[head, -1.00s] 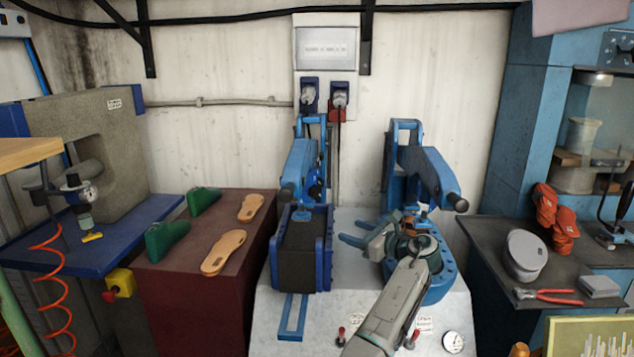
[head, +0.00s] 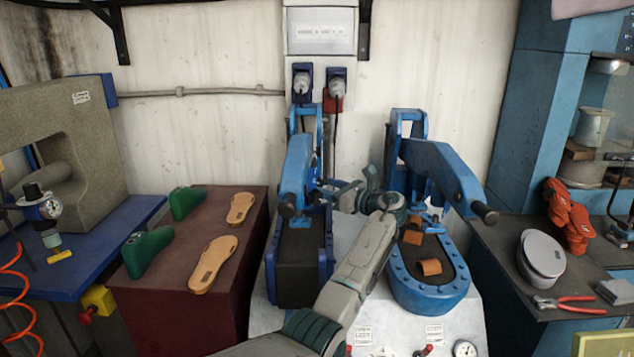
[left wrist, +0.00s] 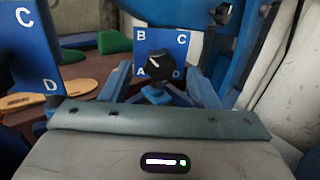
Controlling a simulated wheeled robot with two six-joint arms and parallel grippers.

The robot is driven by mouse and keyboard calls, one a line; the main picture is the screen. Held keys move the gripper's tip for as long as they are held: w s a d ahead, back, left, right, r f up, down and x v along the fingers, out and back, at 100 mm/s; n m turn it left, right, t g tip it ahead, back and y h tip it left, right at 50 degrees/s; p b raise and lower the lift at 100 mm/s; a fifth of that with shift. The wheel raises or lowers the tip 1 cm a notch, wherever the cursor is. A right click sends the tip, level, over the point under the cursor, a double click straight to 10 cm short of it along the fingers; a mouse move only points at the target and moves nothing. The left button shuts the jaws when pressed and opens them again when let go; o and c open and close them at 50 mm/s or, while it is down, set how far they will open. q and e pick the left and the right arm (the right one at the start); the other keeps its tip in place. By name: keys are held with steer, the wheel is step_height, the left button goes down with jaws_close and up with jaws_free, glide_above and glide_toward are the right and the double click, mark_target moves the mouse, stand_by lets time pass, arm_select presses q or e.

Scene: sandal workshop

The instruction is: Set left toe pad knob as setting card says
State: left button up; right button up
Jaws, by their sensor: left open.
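In the left wrist view a black toe pad knob (left wrist: 160,67) sits on a blue plate (left wrist: 171,41) lettered A, B, C and D. Its white pointer line slants up and left, on the A–B side, toward B. My left gripper (left wrist: 160,82) is open, its blue fingers one on each side of the knob; contact is not visible. In the head view my left gripper (head: 338,190) is beside the left blue press (head: 296,180), and the knob cannot be made out. Two white cards (head: 363,335) (head: 434,333) are on the bench front; their fine print is unreadable. My right gripper is not in view.
The right blue press (head: 440,175) stands close to my left arm, with orange straps (head: 430,267) on its bed. Another lettered blue plate (left wrist: 25,60) is close at the left of the wrist view. Soles (head: 213,264) and green lasts (head: 146,252) lie on the left box.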

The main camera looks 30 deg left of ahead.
mark_target(320, 184)
arm_select(q)
steer(key=shift+w+a, duration=0.15)
steer(key=shift+a, duration=0.85)
steer(key=shift+w+a, duration=0.1)
steer(key=shift+a, duration=0.9)
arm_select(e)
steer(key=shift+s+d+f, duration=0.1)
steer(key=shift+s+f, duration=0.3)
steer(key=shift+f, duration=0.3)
arm_select(q)
steer(key=c, duration=1)
steer(key=shift+o, duration=0.2)
